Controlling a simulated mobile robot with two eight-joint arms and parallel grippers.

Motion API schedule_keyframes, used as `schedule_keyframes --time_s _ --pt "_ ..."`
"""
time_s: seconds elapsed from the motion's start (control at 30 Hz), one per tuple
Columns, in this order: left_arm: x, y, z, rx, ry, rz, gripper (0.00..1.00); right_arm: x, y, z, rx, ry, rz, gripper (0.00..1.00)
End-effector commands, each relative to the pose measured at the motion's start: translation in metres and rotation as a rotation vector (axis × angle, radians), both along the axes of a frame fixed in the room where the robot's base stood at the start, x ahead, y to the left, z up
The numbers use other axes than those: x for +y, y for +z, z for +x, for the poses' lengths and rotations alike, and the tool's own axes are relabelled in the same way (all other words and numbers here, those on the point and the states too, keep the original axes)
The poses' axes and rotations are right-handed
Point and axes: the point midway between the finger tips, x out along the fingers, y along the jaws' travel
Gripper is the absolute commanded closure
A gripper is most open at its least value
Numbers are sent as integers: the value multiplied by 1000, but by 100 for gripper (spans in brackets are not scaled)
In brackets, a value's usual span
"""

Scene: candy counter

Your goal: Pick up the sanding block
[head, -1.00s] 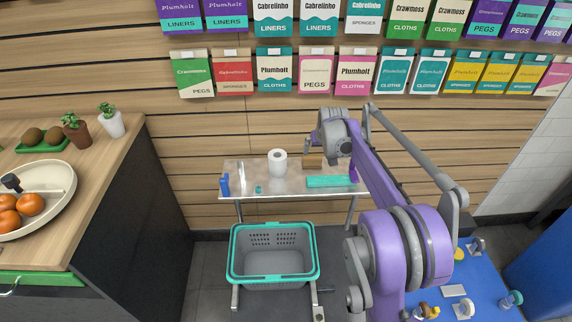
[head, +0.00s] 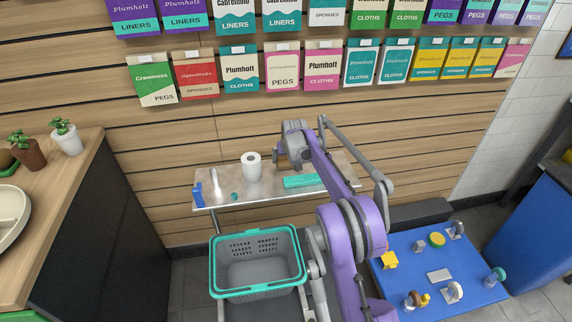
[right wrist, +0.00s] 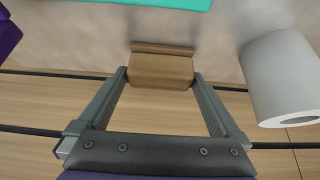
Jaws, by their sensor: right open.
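The sanding block (right wrist: 161,70) is a small brown, wood-coloured block with a raised edge, lying on the grey metal table. In the right wrist view it sits between the tips of my right gripper (right wrist: 160,76), whose two grey fingers are spread on either side of it. I cannot tell whether the fingers touch it. In the head view the block (head: 281,162) shows only a little at the back of the table, partly hidden by my right arm. My left gripper is not in view.
On the table (head: 222,196) stand a white paper roll (head: 251,167), close to the block, a teal box (head: 301,181) and a blue item (head: 197,195). A teal-rimmed basket (head: 257,272) is in front. A blue surface (head: 410,268) with several small items is at right.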

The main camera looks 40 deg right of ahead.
Motion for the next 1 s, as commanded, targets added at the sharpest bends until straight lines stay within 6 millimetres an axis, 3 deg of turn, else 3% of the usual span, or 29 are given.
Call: schedule_keyframes --time_s 0.33,0.7,1.0 --pt "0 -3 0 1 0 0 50 -2 -8 4 0 0 0 0" --pt "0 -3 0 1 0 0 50 -2 -8 4 0 0 0 63" --pt "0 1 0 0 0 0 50 -2 1 4 -1 0 0 63"
